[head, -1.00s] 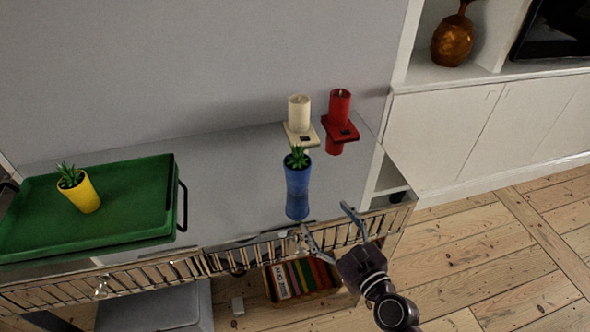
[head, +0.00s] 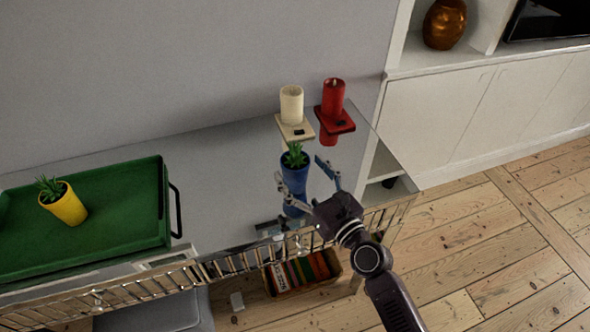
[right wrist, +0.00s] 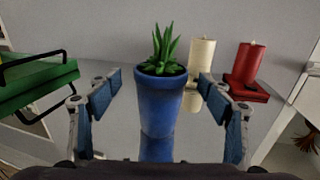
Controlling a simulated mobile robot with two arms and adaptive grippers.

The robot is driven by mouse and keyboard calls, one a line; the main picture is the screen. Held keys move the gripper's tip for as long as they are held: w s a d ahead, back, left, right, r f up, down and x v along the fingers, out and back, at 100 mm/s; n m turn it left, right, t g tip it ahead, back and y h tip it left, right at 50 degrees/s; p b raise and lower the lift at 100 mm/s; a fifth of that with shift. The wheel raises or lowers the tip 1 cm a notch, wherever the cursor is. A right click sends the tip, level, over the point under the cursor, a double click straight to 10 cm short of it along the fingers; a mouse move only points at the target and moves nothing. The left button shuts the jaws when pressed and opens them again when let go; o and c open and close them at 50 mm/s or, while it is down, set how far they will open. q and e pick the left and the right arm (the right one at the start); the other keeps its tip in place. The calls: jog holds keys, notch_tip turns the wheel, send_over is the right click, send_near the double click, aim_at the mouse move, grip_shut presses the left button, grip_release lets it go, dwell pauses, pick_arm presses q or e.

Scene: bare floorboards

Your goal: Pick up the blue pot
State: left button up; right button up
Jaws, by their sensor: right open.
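The blue pot (head: 294,163) with a small green succulent stands upright on the glossy grey tabletop, in front of the candles. My right gripper (head: 305,170) is open, with its fingers reaching toward the pot from the front. In the right wrist view the blue pot (right wrist: 160,100) is centred between the two spread fingertips (right wrist: 157,88), with a gap on each side. The pot's lower part blends into its reflection in the tabletop. My left gripper is not in view.
A cream candle (head: 291,104) and a red candle (head: 333,97) on small stands are close behind the pot. A green tray (head: 120,190) holding a yellow potted plant (head: 64,204) is at the left. A metal rail (head: 225,263) runs along the table's front edge.

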aim_at(288, 153)
jog(key=x, duration=0.2)
jog(key=shift+w+a, duration=0.1)
jog(key=shift+w, duration=0.2)
jog(key=shift+w+a, duration=0.2)
jog(key=shift+w, duration=0.1)
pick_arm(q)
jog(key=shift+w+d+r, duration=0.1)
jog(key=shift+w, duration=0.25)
pick_arm(e)
jog(key=c, duration=1.7)
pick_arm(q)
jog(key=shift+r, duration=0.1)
pick_arm(e)
jog(key=shift+r, duration=0.1)
